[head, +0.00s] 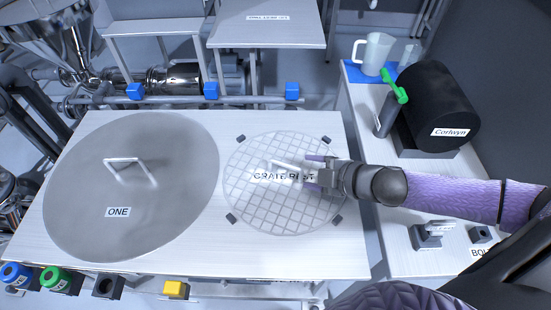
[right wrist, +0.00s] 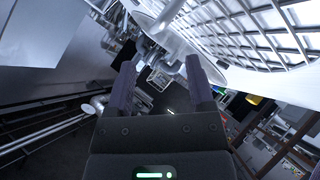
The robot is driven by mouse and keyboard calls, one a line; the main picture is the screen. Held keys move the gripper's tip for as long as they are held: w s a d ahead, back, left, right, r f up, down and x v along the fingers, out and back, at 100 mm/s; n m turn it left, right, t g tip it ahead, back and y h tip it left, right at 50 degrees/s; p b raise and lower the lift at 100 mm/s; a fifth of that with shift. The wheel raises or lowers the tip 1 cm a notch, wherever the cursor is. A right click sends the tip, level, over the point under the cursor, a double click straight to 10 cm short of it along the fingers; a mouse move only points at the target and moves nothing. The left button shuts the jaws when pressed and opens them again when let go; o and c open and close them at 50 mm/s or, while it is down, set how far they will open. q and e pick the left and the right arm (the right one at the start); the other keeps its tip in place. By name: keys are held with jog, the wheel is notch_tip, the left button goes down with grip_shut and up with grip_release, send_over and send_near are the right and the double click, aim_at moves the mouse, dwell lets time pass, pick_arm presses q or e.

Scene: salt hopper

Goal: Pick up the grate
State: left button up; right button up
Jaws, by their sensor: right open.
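The grate (head: 262,211) is a round wire mesh lying flat on the white table at its right part, over a label reading "GRATE REST". Its mesh also shows at the upper right of the right wrist view (right wrist: 265,32). A pale handle bar (head: 284,165) stands near its middle. My right gripper (head: 311,174) reaches in from the right over the grate, with its fingertips close to the handle. Its two fingers (right wrist: 162,70) are apart with nothing held between them. Whether they touch the handle cannot be told. My left gripper is not in view.
A large round lid (head: 80,185) marked "ONE" covers the table's left part. Dark corner blocks (head: 232,218) surround the grate. Coloured buttons (head: 175,289) line the front edge. A side bench (head: 398,228) holds a black drum (head: 430,100) and a jug (head: 374,54).

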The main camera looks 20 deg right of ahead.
aim_at(290, 167)
jog(key=b+x, duration=0.1)
jog(key=x, duration=0.2)
jog(key=shift+a+f, duration=0.1)
jog(key=shift+f, duration=0.1)
jog(key=b+x, duration=0.1)
jog(key=x, duration=0.1)
jog(key=b+x, duration=0.1)
jog(key=x, duration=0.1)
jog(key=shift+w, duration=0.45)
jog(key=shift+w+f, duration=0.2)
jog(key=shift+w, duration=0.1)
jog(key=shift+c, duration=0.6)
jog(key=c, duration=0.7)
grip_shut()
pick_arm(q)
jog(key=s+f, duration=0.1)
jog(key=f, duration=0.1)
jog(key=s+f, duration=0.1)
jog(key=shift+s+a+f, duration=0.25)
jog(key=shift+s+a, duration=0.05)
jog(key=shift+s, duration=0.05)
